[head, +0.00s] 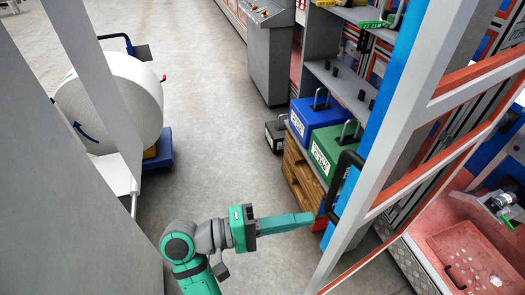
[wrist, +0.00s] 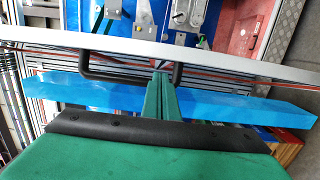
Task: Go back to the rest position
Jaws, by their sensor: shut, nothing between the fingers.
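My gripper (head: 311,219) is on my green arm at the lower middle of the head view, pointing right. Its green fingers are together with nothing between them. The fingertips are close to the lower end of a black handle (head: 344,184) on a tall blue and grey panel (head: 378,122). In the wrist view, my gripper (wrist: 161,78) reaches up over the blue strip, and its tips overlap the black handle (wrist: 85,66) in the picture. I cannot tell whether they touch it.
A wooden crate (head: 300,178) stands behind the panel, with a blue box (head: 316,116) and a green box (head: 330,148) above it. A large white roll (head: 122,100) is at left. The grey floor (head: 205,120) between is clear.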

